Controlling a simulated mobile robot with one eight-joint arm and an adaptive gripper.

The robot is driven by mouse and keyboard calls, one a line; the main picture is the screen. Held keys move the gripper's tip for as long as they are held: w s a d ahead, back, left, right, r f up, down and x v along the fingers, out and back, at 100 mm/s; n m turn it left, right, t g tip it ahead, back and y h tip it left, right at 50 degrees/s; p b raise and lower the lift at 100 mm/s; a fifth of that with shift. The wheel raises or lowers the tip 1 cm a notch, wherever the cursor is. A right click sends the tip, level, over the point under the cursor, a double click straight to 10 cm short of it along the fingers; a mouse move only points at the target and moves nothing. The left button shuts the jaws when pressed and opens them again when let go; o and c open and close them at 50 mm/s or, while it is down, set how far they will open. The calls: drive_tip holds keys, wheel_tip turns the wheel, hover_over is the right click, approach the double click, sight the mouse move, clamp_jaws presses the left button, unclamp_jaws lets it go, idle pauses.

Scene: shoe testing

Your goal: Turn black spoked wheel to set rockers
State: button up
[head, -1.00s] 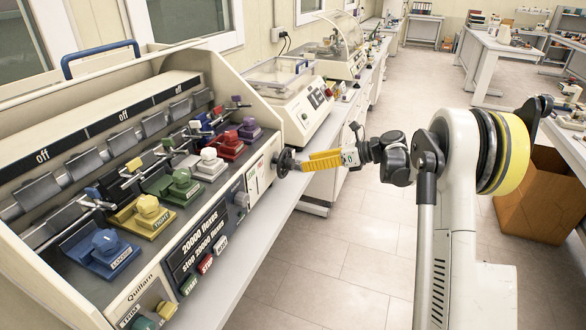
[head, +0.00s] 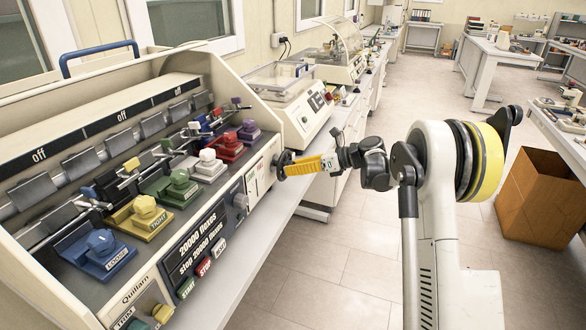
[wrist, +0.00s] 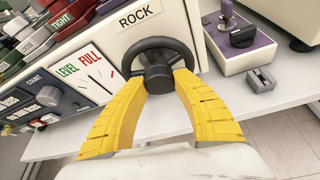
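The black spoked wheel (wrist: 158,63) stands on the cream end face of the testing machine, under the ROCK label, in the wrist view. In the head view the wheel (head: 280,165) is at the machine's right end. My gripper (wrist: 163,80) has two yellow fingers, one on each side of the wheel's hub and lower spoke. The fingertips are apart with the black hub between them and overlap the wheel's lower part. Whether they press on it I cannot tell. My gripper also shows at the wheel in the head view (head: 288,166).
The machine's panel carries a LEVEL/FULL gauge (wrist: 90,75), a grey count knob (wrist: 48,96) and coloured clamps (head: 145,212). A purple-topped device (wrist: 236,45) is close on the wheel's right. A white bench (head: 240,265) runs below. A brown bin (head: 537,203) stands on the floor at right.

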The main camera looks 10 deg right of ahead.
drive_tip(key=shift+n, duration=0.3)
drive_tip(key=shift+n+t+h, duration=0.6)
drive_tip(key=shift+n+t, duration=0.3)
drive_tip(key=shift+n, duration=0.3)
drive_tip(key=n+t+h, duration=0.1)
drive_tip(key=n+t, duration=0.1)
drive_tip(key=n, duration=0.1)
drive_tip(key=shift+n, duration=0.4)
drive_tip(key=o, duration=1.2)
drive_tip(key=shift+w, duration=0.1)
drive_tip(key=v, duration=1.2)
